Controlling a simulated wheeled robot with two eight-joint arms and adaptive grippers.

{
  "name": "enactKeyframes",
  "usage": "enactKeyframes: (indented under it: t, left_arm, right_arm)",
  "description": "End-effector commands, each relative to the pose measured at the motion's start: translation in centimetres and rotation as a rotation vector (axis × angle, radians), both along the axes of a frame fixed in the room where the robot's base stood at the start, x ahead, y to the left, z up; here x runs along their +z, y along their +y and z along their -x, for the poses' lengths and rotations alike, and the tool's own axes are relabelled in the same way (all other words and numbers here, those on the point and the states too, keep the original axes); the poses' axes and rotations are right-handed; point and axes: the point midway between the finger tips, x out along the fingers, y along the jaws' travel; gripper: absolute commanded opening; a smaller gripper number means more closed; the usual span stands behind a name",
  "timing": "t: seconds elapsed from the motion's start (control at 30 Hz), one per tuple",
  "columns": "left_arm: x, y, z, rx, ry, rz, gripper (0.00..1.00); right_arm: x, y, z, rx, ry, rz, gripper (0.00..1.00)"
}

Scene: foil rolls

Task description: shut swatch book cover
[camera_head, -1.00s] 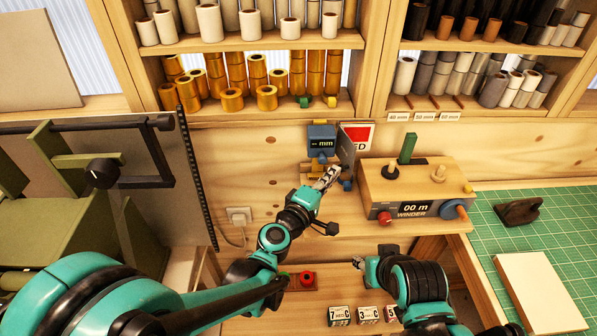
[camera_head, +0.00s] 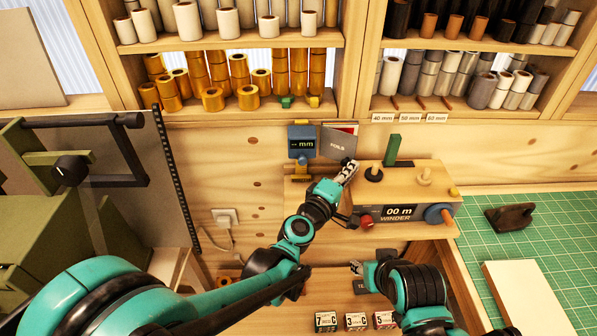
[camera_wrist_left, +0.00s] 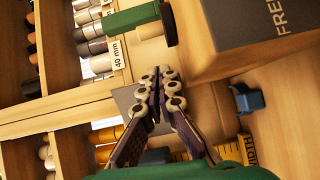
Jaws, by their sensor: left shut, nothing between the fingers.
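The swatch book (camera_head: 339,142) is at the back wall, right of the blue mm gauge (camera_head: 301,141). Its grey cover (camera_head: 335,145) with lettering faces me and lies over most of the page. A red strip shows along the top edge; I cannot tell if the cover is fully flat. My left gripper (camera_head: 350,166) is shut and empty, at the cover's lower right; contact is unclear. In the left wrist view its fingertips (camera_wrist_left: 158,88) are together beside a grey panel (camera_wrist_left: 124,98), likely the cover. My right gripper (camera_head: 357,268) is low at the centre; its fingers are too small to read.
The wooden winder (camera_head: 405,190), with a green post (camera_head: 392,150), stands just right of my left gripper. Shelves of rolls rise behind. A green cutting mat (camera_head: 540,225) lies right. Small labelled boxes (camera_head: 356,321) sit below. A green machine (camera_head: 50,215) stands left.

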Motion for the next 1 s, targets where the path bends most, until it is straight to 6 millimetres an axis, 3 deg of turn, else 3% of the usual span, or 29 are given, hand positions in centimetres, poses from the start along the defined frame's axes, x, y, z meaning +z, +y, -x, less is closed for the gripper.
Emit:
enactKeyframes:
  t: [0.3, 1.0]
  left_arm:
    - [-0.01, -1.25, -1.11, 0.000, 0.000, 0.000, 0.00]
    - [-0.01, -1.25, -1.11, 0.000, 0.000, 0.000, 0.00]
  right_arm:
    - [-0.28, 0.00, 0.00, 0.000, 0.000, 0.000, 0.41]
    - [-0.27, 0.00, -0.01, 0.000, 0.000, 0.000, 0.41]
